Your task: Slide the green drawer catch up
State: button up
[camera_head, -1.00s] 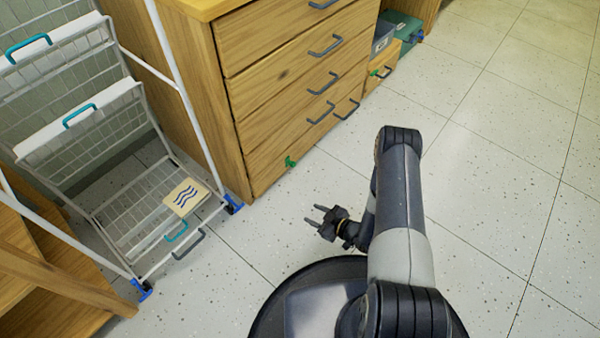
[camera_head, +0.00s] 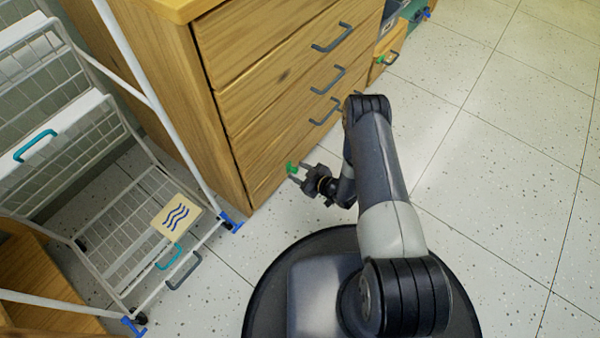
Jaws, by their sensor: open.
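I cannot tell whether either finger touches the catch.
A white wire rack (camera_head: 110,215) stands at the left, with a wave-marked card (camera_head: 176,215) and blue feet. A smaller wooden box with a green catch (camera_head: 381,58) stands beyond the cabinet. The speckled floor (camera_head: 500,190) at the right is clear.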

grip_shut()
dwell(0.3)
